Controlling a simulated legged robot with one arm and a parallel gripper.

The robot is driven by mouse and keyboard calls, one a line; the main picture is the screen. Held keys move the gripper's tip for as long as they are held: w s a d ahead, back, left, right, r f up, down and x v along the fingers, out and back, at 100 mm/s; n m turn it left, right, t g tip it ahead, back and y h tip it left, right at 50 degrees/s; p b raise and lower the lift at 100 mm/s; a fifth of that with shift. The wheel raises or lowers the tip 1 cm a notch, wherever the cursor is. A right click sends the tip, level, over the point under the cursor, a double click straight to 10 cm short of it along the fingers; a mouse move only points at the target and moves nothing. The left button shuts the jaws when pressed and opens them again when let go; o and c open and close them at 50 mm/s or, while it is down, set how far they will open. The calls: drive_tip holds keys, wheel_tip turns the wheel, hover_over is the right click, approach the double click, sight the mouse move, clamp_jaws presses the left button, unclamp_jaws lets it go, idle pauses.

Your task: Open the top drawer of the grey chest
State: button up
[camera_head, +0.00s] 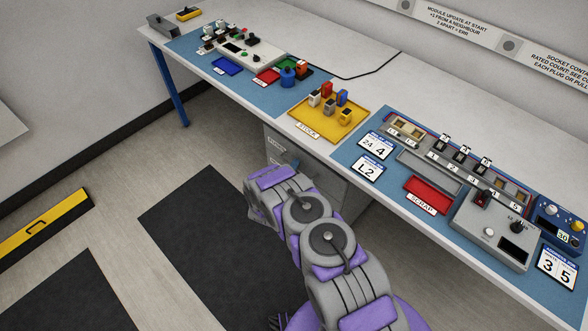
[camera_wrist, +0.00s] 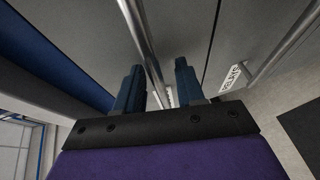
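The grey chest (camera_head: 328,184) stands under the bench, its front partly hidden behind my arm. In the wrist view its grey drawer front (camera_wrist: 185,25) fills the upper middle, with a long metal bar handle (camera_wrist: 140,35) across it. My gripper (camera_wrist: 157,85) is open, with one blue finger on each side of this handle. The fingers are apart, and I cannot tell whether either touches the bar. A second drawer with a bar handle (camera_wrist: 283,45) and a label reading RELAYS (camera_wrist: 232,77) lies to the right, past a dark seam. The drawer fronts look closed.
The bench (camera_head: 372,207) runs above the chest, holding a yellow STOCK tray (camera_head: 322,128), a red SCRAP tray (camera_head: 430,192) and control boxes. A blue bench leg (camera_head: 170,88) is at the left.

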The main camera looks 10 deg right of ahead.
drive_tip(key=shift+c, duration=0.4)
clamp_jaws()
